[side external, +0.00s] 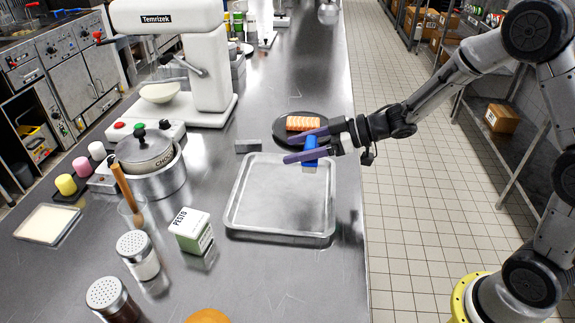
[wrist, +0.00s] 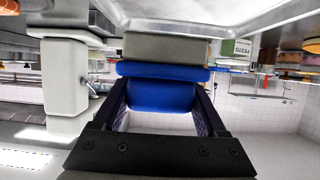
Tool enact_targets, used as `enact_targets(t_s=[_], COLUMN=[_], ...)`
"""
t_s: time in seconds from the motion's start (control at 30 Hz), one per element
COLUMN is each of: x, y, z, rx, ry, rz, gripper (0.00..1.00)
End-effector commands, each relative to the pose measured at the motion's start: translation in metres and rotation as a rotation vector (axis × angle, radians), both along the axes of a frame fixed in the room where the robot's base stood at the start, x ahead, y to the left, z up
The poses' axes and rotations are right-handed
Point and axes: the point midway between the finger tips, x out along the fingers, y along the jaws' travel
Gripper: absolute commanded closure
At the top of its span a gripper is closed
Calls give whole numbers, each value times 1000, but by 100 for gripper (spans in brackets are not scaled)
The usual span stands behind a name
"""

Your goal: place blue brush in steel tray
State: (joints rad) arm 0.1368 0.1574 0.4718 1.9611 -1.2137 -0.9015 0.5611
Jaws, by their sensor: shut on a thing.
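The blue brush (side external: 310,143) is between the two purple fingers of my gripper (side external: 283,149) in the side view. The gripper is shut on it and holds it over the far right part of the steel tray (side external: 229,213). The tray is a shallow, empty metal tray on the counter. In the wrist view the brush (wrist: 160,95) fills the space between the fingers. A grey-olive block shows right behind it there; I cannot tell whether it is part of the brush. The gap between brush and tray is hard to judge.
A dark plate (side external: 283,135) with an orange-and-white striped food piece (side external: 303,123) lies just beyond the tray. A grey block (side external: 248,145) lies at its far left corner. A pesto box (side external: 191,230) and a lidded pot (side external: 150,165) stand to the left. The counter's right edge is close.

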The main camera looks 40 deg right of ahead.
Motion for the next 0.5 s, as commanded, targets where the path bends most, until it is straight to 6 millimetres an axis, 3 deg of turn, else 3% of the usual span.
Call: enact_targets(t_s=[0.2, 0.37, 0.5], x=[22, 29, 30], y=[5, 6, 6], z=[-26, -35, -55], rx=[1, 1, 1], ry=[-2, -2, 1], rz=[1, 1, -1], gripper=[83, 83, 83])
